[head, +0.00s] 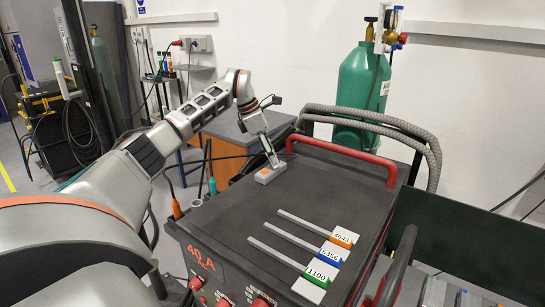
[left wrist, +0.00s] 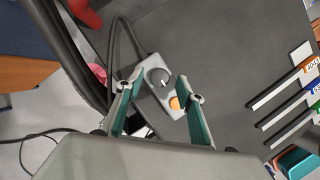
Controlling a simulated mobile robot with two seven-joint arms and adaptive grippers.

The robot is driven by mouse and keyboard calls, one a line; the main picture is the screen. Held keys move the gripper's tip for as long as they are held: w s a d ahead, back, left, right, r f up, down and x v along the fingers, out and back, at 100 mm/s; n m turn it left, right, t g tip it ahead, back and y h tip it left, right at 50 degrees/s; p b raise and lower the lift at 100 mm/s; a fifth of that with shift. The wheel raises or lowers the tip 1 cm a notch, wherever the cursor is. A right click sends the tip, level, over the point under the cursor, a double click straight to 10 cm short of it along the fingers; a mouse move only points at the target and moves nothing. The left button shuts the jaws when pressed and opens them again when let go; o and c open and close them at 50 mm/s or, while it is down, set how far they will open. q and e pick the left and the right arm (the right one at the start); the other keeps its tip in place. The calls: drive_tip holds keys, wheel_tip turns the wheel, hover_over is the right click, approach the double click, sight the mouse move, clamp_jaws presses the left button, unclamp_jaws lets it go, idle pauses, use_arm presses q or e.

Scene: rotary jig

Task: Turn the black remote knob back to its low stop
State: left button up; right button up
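The grey remote (head: 268,174) lies at the far left of the dark machine top. In the left wrist view, it shows its round black knob (left wrist: 157,76) with a pale mark, and an orange button (left wrist: 174,103) nearer the palm. My left gripper (head: 274,162) points down at the remote. In the left wrist view, its green-padded fingers (left wrist: 160,88) are apart, one on each side of the remote, with the knob between or just beyond the tips. I cannot tell whether they touch it. My right gripper is out of view.
Three rods with orange, blue and green tags (head: 317,272) lie on the machine top (head: 225,217). A red handle (head: 345,155) borders its far edge. Thick grey hoses (head: 375,120) and a green gas cylinder (head: 362,92) stand behind. The remote's cable (left wrist: 130,40) runs off its far end.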

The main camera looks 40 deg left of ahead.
use_arm(q)
drive_tip(key=shift+w+f, duration=0.1)
drive_tip(key=shift+f, duration=0.1)
clamp_jaws()
